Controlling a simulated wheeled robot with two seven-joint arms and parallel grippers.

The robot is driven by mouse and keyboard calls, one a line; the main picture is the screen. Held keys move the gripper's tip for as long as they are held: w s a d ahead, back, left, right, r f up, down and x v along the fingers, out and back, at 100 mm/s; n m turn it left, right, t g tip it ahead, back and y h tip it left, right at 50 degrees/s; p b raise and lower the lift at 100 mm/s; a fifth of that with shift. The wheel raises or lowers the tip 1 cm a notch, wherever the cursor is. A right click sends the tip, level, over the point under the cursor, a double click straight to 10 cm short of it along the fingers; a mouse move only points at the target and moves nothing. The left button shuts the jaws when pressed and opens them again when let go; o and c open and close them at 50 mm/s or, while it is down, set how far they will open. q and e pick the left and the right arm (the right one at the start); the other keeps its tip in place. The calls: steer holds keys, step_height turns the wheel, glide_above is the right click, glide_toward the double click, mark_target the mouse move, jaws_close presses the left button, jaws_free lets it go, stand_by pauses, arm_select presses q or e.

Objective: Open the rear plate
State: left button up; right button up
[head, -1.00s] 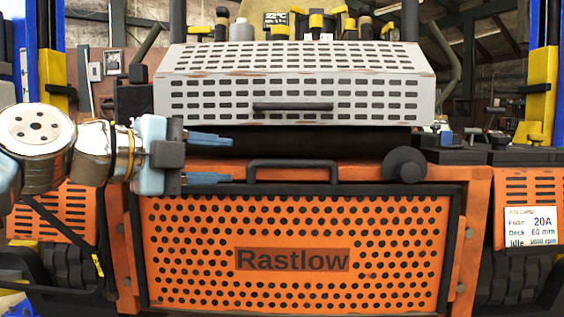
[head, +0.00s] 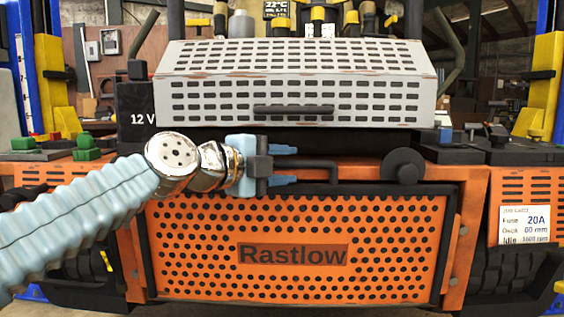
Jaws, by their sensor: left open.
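The rear plate (head: 200,250) is an orange perforated panel marked "Rastlow", upright at the mower's rear in a dark frame and closed. Its black bar handle (head: 325,163) runs along the top edge; the handle's left part is hidden behind my gripper. My left gripper (head: 284,165) comes in from the left, its blue fingers pointing right. The fingers are open, one above and one below the handle's height, and overlap the handle in the picture. I cannot tell whether they touch it. My right gripper is not in view.
A grey slotted cover (head: 290,85) with its own black handle (head: 293,111) sits above the plate. A round black knob (head: 403,166) is right of the plate handle. A 12 V battery box (head: 136,112) stands at the left. Blue and yellow lift posts (head: 543,85) flank the mower.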

arm_select(q)
jaws_close()
